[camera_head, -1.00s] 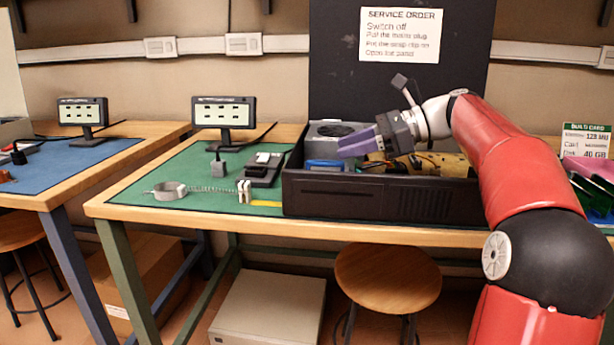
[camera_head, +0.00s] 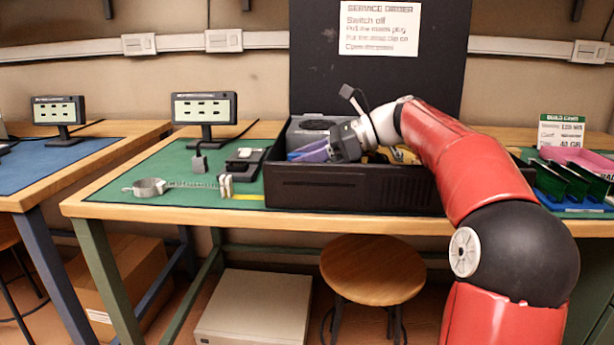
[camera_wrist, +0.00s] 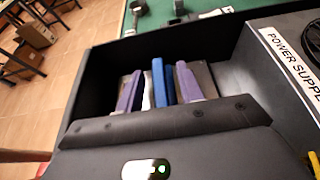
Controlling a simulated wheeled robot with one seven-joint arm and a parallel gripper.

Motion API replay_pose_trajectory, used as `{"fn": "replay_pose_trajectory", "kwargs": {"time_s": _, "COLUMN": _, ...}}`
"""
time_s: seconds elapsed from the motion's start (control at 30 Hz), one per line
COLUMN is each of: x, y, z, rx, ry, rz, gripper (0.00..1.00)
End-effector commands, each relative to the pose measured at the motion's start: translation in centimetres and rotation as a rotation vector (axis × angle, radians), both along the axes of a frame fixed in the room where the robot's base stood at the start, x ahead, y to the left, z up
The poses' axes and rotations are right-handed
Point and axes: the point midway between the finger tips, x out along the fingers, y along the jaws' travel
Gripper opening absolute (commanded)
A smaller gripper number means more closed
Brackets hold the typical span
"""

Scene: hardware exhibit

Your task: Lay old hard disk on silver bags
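My gripper (camera_head: 306,151) reaches down into the open black computer case (camera_head: 350,187) on the green-matted bench. In the wrist view its two purple fingers (camera_wrist: 159,88) stand apart, on either side of upright blue parts (camera_wrist: 159,80) inside the case. A pale strip shows between the left finger and the blue. I cannot tell whether the blue parts belong to the old hard disk, or whether the fingers touch them. No silver bags can be made out.
A power supply (camera_head: 308,130) sits at the case's back left. A wrist-strap loop (camera_head: 150,187) and a dark device (camera_head: 246,163) lie left of the case. A stool (camera_head: 372,270) is below.

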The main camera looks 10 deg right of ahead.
Motion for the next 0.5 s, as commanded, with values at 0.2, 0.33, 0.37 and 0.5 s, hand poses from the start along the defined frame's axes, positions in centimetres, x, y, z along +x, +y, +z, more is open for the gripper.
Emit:
{"fn": "replay_pose_trajectory", "kwargs": {"time_s": 0.2, "x": -0.01, "y": -0.02, "z": 0.02, "rx": 0.000, "ry": -0.001, "rz": 0.000, "gripper": 0.08}}
{"fn": "replay_pose_trajectory", "kwargs": {"time_s": 0.33, "x": -0.01, "y": -0.02, "z": 0.02, "rx": 0.000, "ry": -0.001, "rz": 0.000, "gripper": 0.00}}
{"fn": "replay_pose_trajectory", "kwargs": {"time_s": 0.37, "x": -0.01, "y": -0.02, "z": 0.02, "rx": 0.000, "ry": -0.001, "rz": 0.000, "gripper": 0.00}}
{"fn": "replay_pose_trajectory", "kwargs": {"time_s": 0.5, "x": -0.01, "y": -0.03, "z": 0.02, "rx": 0.000, "ry": -0.001, "rz": 0.000, "gripper": 0.00}}
